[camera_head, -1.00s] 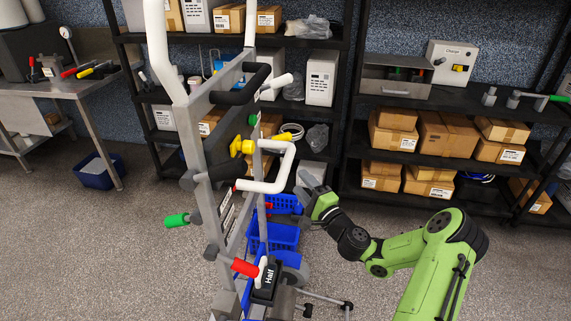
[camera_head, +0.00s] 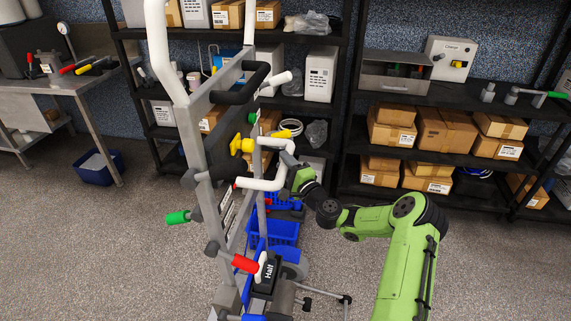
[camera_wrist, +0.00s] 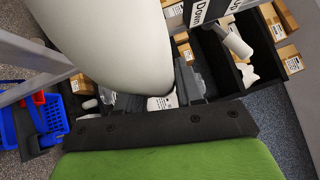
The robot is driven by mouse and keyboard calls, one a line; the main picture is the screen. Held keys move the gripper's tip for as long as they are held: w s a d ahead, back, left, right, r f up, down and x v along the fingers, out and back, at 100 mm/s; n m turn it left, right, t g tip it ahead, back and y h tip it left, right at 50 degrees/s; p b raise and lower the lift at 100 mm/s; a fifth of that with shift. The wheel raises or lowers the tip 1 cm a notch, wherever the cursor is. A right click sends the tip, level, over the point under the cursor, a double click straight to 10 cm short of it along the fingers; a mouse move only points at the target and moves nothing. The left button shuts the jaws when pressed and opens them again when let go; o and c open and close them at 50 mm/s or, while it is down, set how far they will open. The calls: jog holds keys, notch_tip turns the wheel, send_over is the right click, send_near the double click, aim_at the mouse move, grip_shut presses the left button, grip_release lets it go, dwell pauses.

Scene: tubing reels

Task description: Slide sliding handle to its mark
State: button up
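A grey upright frame (camera_head: 222,137) carries several handles. A white bent handle (camera_head: 277,184) sticks out on its right side, below a yellow knob (camera_head: 241,145). A red handle (camera_head: 245,264) sits low, beside a black plate marked "Half" (camera_head: 268,271). I cannot tell for sure which is the sliding handle. My gripper (camera_head: 288,163) is at the right end of the white bent handle, close to it or touching. In the wrist view a large white rounded surface (camera_wrist: 110,40) fills the upper middle, very near.
A green handle (camera_head: 177,217) and black grips (camera_head: 240,85) stick out from the frame. Blue bins (camera_head: 272,233) stand low behind it. Shelves with boxes (camera_head: 445,130) line the back wall. Signs reading "Down" and "Up" (camera_wrist: 200,12) show in the wrist view. Floor at right is clear.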

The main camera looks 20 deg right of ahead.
grip_shut()
notch_tip(320, 180, down, 6)
jog(key=b, duration=0.5)
jog(key=shift+r, duration=0.15)
jog(key=o, duration=0.8)
grip_release()
jog(key=shift+o, duration=0.2)
jog(key=b+v, duration=0.1)
jog(key=v, duration=1.4)
jog(key=shift+s+d+b, duration=0.15)
jog(key=shift+s+b, duration=0.25)
